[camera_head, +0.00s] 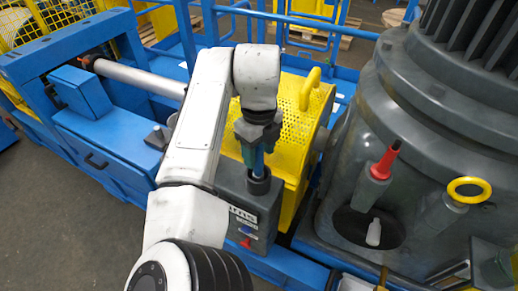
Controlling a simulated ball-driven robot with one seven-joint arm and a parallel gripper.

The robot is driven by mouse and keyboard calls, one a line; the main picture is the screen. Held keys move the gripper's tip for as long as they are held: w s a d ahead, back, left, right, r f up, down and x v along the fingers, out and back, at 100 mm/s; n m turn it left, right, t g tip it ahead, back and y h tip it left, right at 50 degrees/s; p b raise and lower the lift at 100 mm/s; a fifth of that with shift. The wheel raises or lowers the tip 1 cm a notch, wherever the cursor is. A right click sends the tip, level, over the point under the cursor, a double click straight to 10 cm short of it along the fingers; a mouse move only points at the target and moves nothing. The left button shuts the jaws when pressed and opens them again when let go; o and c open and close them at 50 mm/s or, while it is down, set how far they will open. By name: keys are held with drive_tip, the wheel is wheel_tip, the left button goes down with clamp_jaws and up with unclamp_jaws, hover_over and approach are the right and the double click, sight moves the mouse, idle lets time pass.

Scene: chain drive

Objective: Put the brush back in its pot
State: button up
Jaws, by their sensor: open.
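A dark round pot (258,182) stands on top of a grey box at the middle of the head view. A slim blue-green upright piece (258,162), which looks like the brush handle, rises from the pot's mouth. Its lower end is hidden inside the pot. My gripper (257,147) points down directly above the pot, with its fingers open around or beside the top of the blue-green piece. I cannot tell whether a finger touches it. The bristles are not visible.
A yellow perforated guard (300,125) with a handle stands close behind the pot. A large grey motor housing (400,130) fills the right, with a red-tipped lever (385,160) and a yellow ring (469,190). Blue machine frame (115,150) lies left; open floor is at lower left.

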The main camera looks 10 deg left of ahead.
wheel_tip(320, 180, up, 12)
drive_tip(key=shift+r+b, duration=0.1)
drive_tip(key=shift+b, duration=0.6)
